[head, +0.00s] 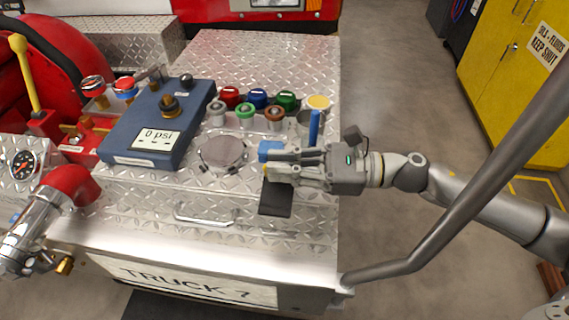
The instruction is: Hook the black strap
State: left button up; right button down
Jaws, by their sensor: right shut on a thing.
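The black strap (275,199) shows as a dark flat piece just below the fingers of my right gripper (272,166), over the diamond-plate deck near its right side. My right gripper reaches in from the right and is shut on the strap; its fingers hide the upper part of it. A blue piece (269,150) sits at the fingertips, and an upright blue rod (314,127) stands just behind the gripper. I cannot tell what the strap's hook point is. My left gripper is not in view.
A metal handle (204,219) lies near the front edge. A grey rail (440,232) crosses at the right.

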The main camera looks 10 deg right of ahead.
aim_at(281, 200)
jog(key=s+f+b, duration=0.2)
jog(key=f+b, duration=0.1)
jog(key=shift+s+a+n, duration=0.15)
jog(key=shift+a+n, duration=0.2)
jog(key=shift+n, duration=0.05)
jog(key=shift+s+a+f+b, duration=0.25)
jog(key=shift+s+b, duration=0.25)
jog(key=shift+b, duration=0.25)
jog(key=c, duration=1.6)
grip_release()
jog(key=shift+d, duration=0.1)
jog(key=shift+o, duration=0.5)
jog(key=shift+r, duration=0.1)
jog(key=shift+w, duration=0.1)
jog(key=v, duration=1.2)
